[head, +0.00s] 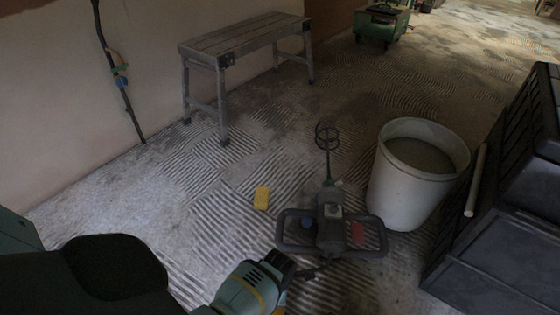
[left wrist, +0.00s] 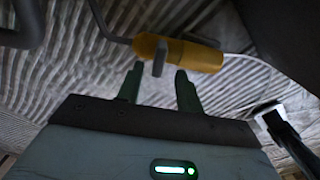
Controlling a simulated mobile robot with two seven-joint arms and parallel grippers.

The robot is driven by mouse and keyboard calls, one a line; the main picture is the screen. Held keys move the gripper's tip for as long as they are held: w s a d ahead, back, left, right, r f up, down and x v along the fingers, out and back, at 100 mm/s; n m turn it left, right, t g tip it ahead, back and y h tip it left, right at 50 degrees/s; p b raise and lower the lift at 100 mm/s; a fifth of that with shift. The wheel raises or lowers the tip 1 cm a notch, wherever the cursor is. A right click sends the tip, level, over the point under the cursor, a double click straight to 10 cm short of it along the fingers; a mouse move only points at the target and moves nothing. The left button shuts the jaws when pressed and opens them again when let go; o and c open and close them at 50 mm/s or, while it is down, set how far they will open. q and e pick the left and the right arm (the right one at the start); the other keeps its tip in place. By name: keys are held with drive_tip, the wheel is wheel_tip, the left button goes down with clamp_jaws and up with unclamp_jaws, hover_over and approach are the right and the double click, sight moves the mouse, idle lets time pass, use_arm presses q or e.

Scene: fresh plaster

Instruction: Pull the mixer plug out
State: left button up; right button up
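The mixer (head: 331,235) lies on the floor in the head view, a dark machine with a looped frame and its paddle pointing away. In the left wrist view a yellow cable connector (left wrist: 190,56) lies just beyond my fingertips, with a grey cable on its left and a pale cable on its right. I cannot tell which part is the plug. My left gripper (left wrist: 160,82) is open, its two green fingers apart and nothing between them. In the head view my teal left wrist (head: 248,289) is at the bottom, and its fingers are hidden. My right gripper is out of view.
A white bucket (head: 405,190) stands right of the mixer, beside black crates (head: 510,240). A yellow sponge (head: 262,198) lies on the ridged floor. A work bench (head: 245,38) stands by the wall. The floor at left centre is clear.

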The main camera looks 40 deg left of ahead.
use_arm(q)
wheel_tip(320, 180, down, 5)
drive_tip(key=b, duration=0.3)
drive_tip(key=shift+f, duration=0.15)
drive_tip(key=shift+f+b, duration=0.35)
drive_tip(key=shift+f, duration=0.15)
clamp_jaws()
drive_tip(key=shift+w+a, duration=0.1)
